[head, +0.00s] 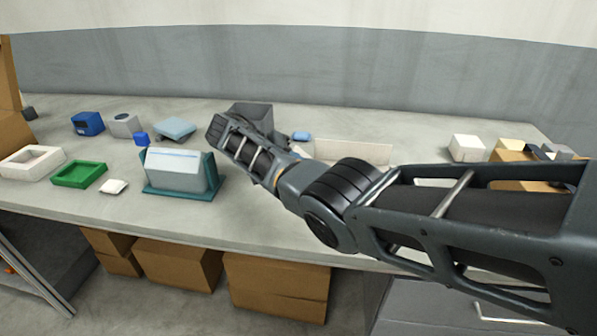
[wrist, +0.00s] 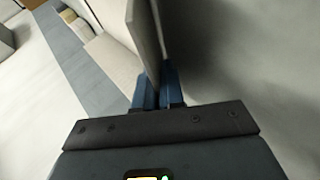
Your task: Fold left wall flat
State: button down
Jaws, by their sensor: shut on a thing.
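In the wrist view, my gripper (wrist: 158,92) has its two blue fingers close together on the edge of a thin, beige-grey upright panel (wrist: 145,35), likely the left wall. A pale, box-like surface (wrist: 108,58) lies just left of the panel. In the head view, a low cream open box (head: 352,150) stands on the table behind my arm, and its front and left parts are hidden. My fingers and the held panel are hidden behind my forearm and wrist there, so how far the panel leans cannot be told.
On the grey table (head: 240,215), a teal tray with a pale block (head: 177,170), a green tray (head: 79,174) and a white frame (head: 33,162) stand at left. A small blue item (head: 301,135) lies by my wrist. A cream block (head: 467,148) stands at right.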

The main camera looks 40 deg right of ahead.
jog(key=shift+f+g+h+b, duration=0.1)
jog(key=shift+g+h+b, duration=0.2)
jog(key=shift+h+b, duration=0.15)
jog(key=c, duration=1.3)
grip_release()
jog(key=shift+p, duration=0.3)
